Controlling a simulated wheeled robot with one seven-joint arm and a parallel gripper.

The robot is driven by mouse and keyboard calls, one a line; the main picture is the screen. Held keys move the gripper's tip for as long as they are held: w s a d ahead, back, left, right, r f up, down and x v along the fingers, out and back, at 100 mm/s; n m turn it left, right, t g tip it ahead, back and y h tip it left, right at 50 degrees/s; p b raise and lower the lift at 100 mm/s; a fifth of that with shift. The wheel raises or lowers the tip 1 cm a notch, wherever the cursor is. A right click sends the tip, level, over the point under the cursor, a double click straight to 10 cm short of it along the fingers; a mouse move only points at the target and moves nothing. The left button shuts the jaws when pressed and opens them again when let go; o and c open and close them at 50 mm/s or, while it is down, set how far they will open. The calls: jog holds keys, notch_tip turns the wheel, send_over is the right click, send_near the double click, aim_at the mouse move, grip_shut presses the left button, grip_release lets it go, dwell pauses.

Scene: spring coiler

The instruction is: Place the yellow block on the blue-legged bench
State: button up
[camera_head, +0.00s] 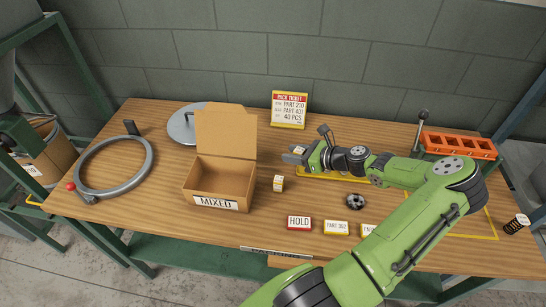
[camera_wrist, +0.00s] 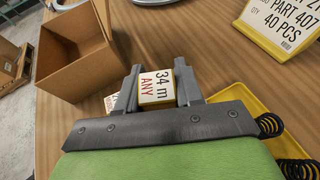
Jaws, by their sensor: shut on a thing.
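My gripper (camera_head: 296,155) is shut on a small yellow block with a white label, held above the wooden bench top to the right of the open box. The wooden bench (camera_head: 150,225) under my gripper shows dark green legs; I see no clearly blue-legged bench.
An open cardboard box (camera_head: 217,203) marked MIXED stands left of my gripper. A yellow tray (camera_head: 318,175) lies beneath my arm. HOLD (camera_head: 299,223) and part labels line the front. An orange rack (camera_head: 458,146) is at right.

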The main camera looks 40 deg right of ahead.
send_over(267, 162)
jog(key=shift+w+a, duration=0.1)
jog(key=shift+w, duration=0.1)
notch_tip(267, 162, down, 3)
jog(key=shift+f+b, duration=0.1)
jog(key=shift+b, duration=0.5)
notch_tip(267, 162, down, 4)
jog(key=shift+s+f+b, duration=0.1)
jog(key=shift+b, duration=0.35)
jog(key=o, duration=0.7)
jog(key=shift+c, duration=0.2)
jog(key=o, duration=0.4)
jog(key=shift+c, duration=0.2)
